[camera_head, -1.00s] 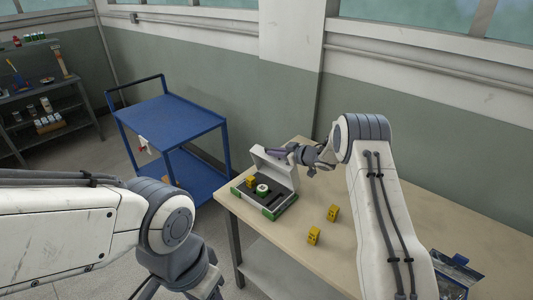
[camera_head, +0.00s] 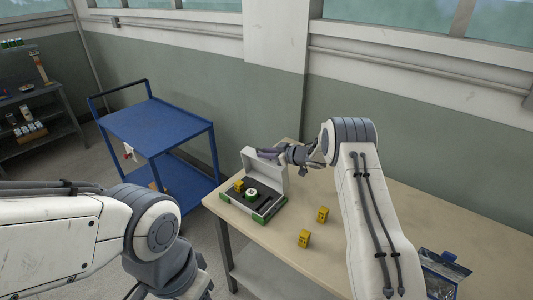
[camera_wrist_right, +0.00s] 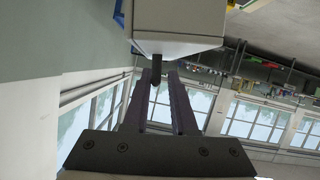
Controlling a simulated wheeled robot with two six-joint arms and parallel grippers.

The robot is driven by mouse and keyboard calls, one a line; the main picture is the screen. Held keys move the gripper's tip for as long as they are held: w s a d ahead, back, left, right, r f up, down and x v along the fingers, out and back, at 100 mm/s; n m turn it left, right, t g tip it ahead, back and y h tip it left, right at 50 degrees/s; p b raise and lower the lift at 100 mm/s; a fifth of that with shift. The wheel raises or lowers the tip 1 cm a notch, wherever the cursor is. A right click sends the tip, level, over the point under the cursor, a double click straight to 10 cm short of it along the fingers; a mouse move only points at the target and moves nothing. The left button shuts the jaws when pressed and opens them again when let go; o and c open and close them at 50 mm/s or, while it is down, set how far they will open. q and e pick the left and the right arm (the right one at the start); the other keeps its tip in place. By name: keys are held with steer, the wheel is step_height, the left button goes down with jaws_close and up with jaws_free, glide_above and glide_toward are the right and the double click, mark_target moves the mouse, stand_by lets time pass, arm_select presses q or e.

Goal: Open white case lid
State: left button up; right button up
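The white case (camera_head: 230,203) with green corners stands on the beige table near its left end. Its lid (camera_head: 267,172) stands up, so the dark inside shows. My right gripper (camera_head: 268,154) is at the lid's upper edge, fingers pointing left. In the right wrist view, the fingers (camera_wrist_right: 161,76) are apart, with window light showing between them. The pale lid (camera_wrist_right: 178,25) lies just beyond the tips, and a small dark latch or handle (camera_wrist_right: 155,62) hangs from it at the fingertips. I cannot tell whether they touch it. My left arm is at lower left, its fingertips out of view.
In the case are a yellow block (camera_head: 239,186) and a green-and-white round piece (camera_head: 251,194). Two yellow blocks (camera_head: 322,214) (camera_head: 304,238) lie on the table (camera_head: 400,215). A blue bin (camera_head: 445,265) is at lower right. A blue cart (camera_head: 153,125) stands left of the table.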

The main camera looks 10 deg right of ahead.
steer(key=shift+s+d+r, duration=0.1)
steer(key=shift+d, duration=0.1)
steer(key=shift+s+d+r, duration=0.1)
steer(key=shift+s+d, duration=0.1)
steer(key=b+v, duration=0.3)
steer(key=v, duration=0.6)
steer(key=shift+s, duration=0.35)
steer(key=shift+d, duration=0.15)
